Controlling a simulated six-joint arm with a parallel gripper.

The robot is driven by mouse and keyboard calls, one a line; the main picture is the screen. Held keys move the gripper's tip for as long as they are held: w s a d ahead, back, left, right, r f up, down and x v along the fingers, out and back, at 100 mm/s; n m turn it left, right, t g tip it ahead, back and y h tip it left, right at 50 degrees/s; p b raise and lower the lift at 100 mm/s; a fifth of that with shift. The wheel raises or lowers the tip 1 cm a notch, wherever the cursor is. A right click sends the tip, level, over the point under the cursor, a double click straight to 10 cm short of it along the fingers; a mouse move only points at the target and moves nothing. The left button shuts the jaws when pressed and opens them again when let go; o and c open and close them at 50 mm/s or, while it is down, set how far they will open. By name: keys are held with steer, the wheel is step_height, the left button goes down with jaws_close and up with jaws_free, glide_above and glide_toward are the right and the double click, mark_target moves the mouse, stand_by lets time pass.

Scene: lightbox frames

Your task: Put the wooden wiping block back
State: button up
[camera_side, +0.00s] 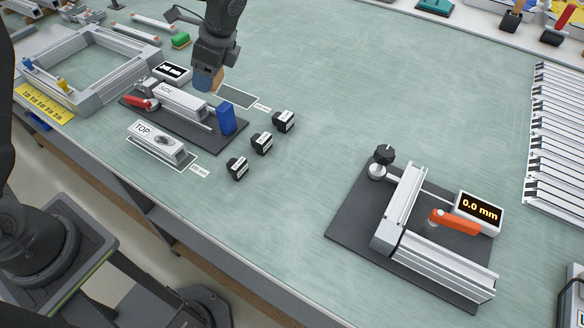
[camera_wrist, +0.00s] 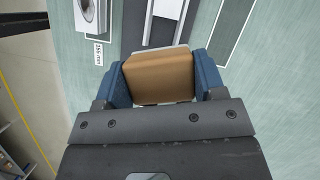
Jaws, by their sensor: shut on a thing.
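The wooden wiping block (camera_wrist: 160,76) is a tan block held between the two blue finger pads of my gripper (camera_wrist: 160,90) in the wrist view. In the side view, the block (camera_side: 202,79) shows partly behind a blue finger of my gripper (camera_side: 208,83), close to the back edge of the dark fixture plate (camera_side: 192,130). How high it is above the fixture or table is hard to tell. An empty dark outlined rectangle (camera_side: 237,95) with a small label lies on the table just right of the gripper; it also shows at upper right in the wrist view (camera_wrist: 232,30).
The fixture carries a profile marked SIDE (camera_side: 180,101), a red clamp and a blue block (camera_side: 227,119). A profile marked TOP (camera_side: 157,143) lies in front. Several black labelled blocks (camera_side: 262,143) stand right of it. A measuring fixture (camera_side: 410,230) reads 0.0 mm. The middle table is clear.

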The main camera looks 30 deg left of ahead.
steer(key=s+d+m+t, duration=0.2)
steer(key=s+d+m, duration=0.15)
steer(key=d, duration=0.85)
glide_above(289, 171)
steer(key=shift+m, duration=0.35)
steer(key=f, duration=0.7)
steer(key=shift+d+f, duration=0.2)
steer(key=shift+d, duration=0.2)
steer(key=shift+d+f, duration=0.25)
steer(key=shift+d, duration=0.05)
steer(key=shift+f, duration=1.95)
steer(key=shift+f, duration=0.1)
steer(key=o, duration=0.9)
